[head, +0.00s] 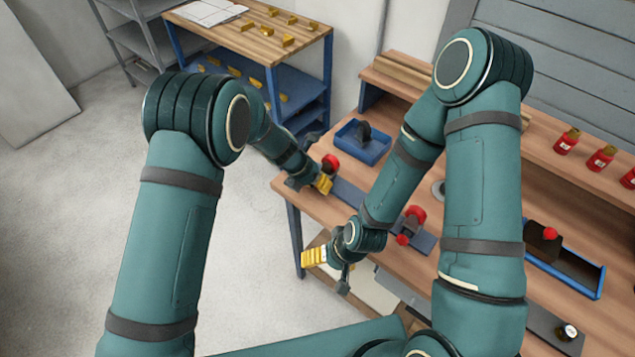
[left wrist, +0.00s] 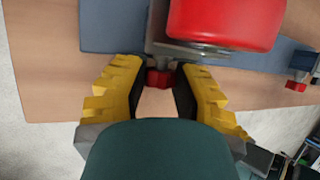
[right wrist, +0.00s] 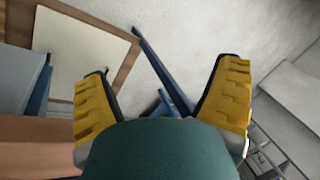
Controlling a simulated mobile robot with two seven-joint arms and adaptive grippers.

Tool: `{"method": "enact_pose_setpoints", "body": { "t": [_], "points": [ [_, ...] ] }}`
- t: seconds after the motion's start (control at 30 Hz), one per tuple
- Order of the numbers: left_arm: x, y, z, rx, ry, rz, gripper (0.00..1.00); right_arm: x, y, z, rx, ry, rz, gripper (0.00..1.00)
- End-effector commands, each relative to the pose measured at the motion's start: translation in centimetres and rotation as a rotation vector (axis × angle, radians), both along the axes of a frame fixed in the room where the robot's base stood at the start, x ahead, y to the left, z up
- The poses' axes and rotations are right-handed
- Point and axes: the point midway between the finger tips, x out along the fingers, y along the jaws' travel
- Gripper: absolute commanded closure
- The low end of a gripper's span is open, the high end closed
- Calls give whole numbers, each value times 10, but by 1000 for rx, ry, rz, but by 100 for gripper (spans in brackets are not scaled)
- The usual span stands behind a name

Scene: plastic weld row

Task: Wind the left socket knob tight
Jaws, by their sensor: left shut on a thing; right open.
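The left socket knob (left wrist: 160,78) is small and red, and sits between the fingertips of my left gripper (left wrist: 158,82) in the left wrist view. A large red cylinder (left wrist: 225,22) is just above it; it also shows in the head view (head: 330,161). My left gripper (head: 322,184) is closed on the knob, which its fingers hide in the head view. My right gripper (head: 316,257) is open and empty beyond the bench's front edge; its spread fingers show in the right wrist view (right wrist: 165,85).
A second socket with a red top (head: 415,215) and a red knob (head: 402,240) stands right along the blue-grey base (head: 350,196). A blue tray (head: 364,146) lies behind. An open blue box (head: 580,273) and red bottles (head: 600,158) are at the right.

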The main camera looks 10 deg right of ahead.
Motion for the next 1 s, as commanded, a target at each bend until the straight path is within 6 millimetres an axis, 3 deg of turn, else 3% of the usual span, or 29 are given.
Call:
{"method": "enact_pose_setpoints", "body": {
  "t": [0.5,1.0],
  "points": [
    [-4,-2,1,199,-249,-4,100,10,-2,31,-5,-22,-17,12],
    [-4,-2,-1,357,-451,-1,100,14,-3,43,-7,-31,-24,12]
  ]
}}
